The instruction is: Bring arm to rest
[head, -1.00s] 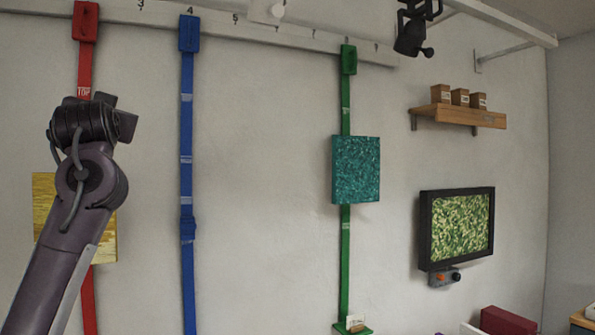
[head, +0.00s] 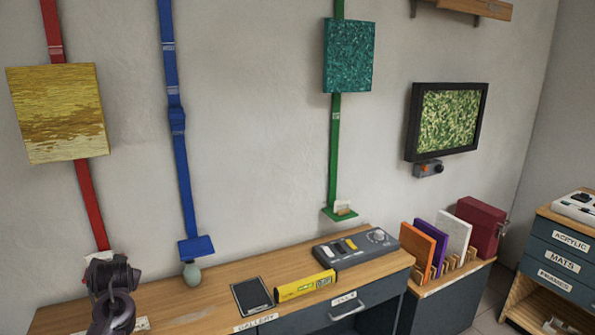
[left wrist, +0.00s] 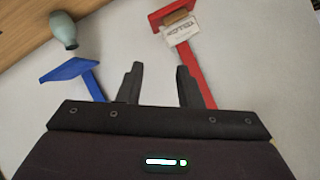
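My left arm (head: 112,290) shows at the bottom left of the head view, in front of the desk's left end and just below the lower end of the red strap (head: 90,205). Its fingertips cannot be made out there. In the left wrist view my left gripper (left wrist: 160,68) has its two dark fingers apart, with nothing between them. Beyond them are the pale wall, the red strap's foot (left wrist: 185,45) with a small card, and the blue strap's foot (left wrist: 68,68). My right gripper is in neither view.
The wooden desk (head: 215,290) holds a dark tablet (head: 251,296), a yellow level (head: 305,285), a grey control box (head: 356,247) and a pale green vase (head: 192,274). A yellow panel (head: 58,112) and a teal panel (head: 348,55) hang above. The wall between the blue and green straps is bare.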

